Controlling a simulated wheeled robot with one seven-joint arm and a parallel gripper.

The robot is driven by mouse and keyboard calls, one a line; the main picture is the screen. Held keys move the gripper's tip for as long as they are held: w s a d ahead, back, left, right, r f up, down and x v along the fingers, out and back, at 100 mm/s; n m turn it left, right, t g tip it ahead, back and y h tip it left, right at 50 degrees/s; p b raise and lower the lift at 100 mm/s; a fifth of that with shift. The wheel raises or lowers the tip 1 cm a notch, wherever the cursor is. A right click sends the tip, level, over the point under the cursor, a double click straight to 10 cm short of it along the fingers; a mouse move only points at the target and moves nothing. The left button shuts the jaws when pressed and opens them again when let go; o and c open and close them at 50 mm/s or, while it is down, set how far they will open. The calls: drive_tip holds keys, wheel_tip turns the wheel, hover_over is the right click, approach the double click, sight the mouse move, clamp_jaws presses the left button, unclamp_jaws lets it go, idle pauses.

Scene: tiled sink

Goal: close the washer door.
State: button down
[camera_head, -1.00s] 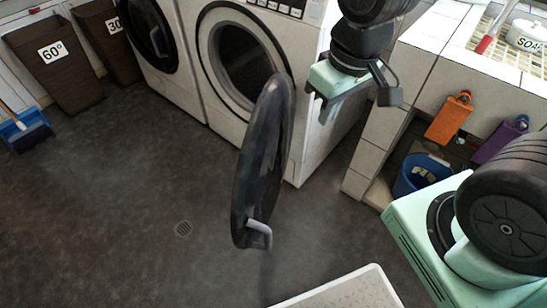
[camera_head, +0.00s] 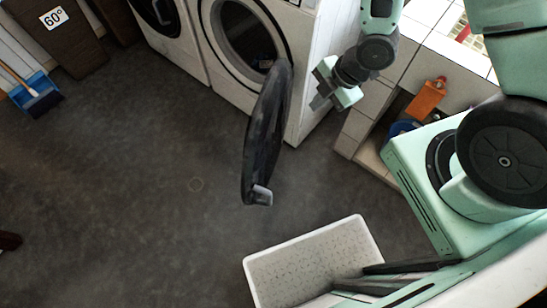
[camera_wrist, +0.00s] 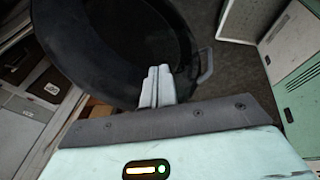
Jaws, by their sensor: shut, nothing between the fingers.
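The washer door (camera_head: 266,135) is a dark round glass door standing wide open, swung out from the front of the white washer (camera_head: 309,75). Its grey handle (camera_head: 262,195) is at the low outer edge. The round opening (camera_head: 247,42) of the washer is uncovered. My gripper (camera_head: 320,103) is to the right of the door, apart from it in the head view. In the wrist view my gripper (camera_wrist: 157,75) has its fingers together and empty, with the door (camera_wrist: 115,45) filling the view beyond them and the handle (camera_wrist: 206,66) to their right. Contact cannot be told.
A second white washer (camera_head: 180,50) stands to the left. A tiled counter (camera_head: 367,115) with an orange item (camera_head: 427,98) is at the right. A white tray (camera_head: 370,236) is near my base. A blue dustpan (camera_head: 36,95) lies far left. The floor left of the door is clear.

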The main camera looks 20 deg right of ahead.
drive_tip(key=s+a+f+n+g+y, duration=0.3)
drive_tip(key=s+a+f+n, duration=0.25)
drive_tip(key=s, duration=0.25)
drive_tip(key=p, duration=0.2)
approach(263, 172)
drive_tip(key=shift+n, duration=0.45)
drive_tip(key=shift+x, duration=2.15)
drive_tip(key=shift+s+a, duration=0.15)
drive_tip(key=shift+s, duration=0.05)
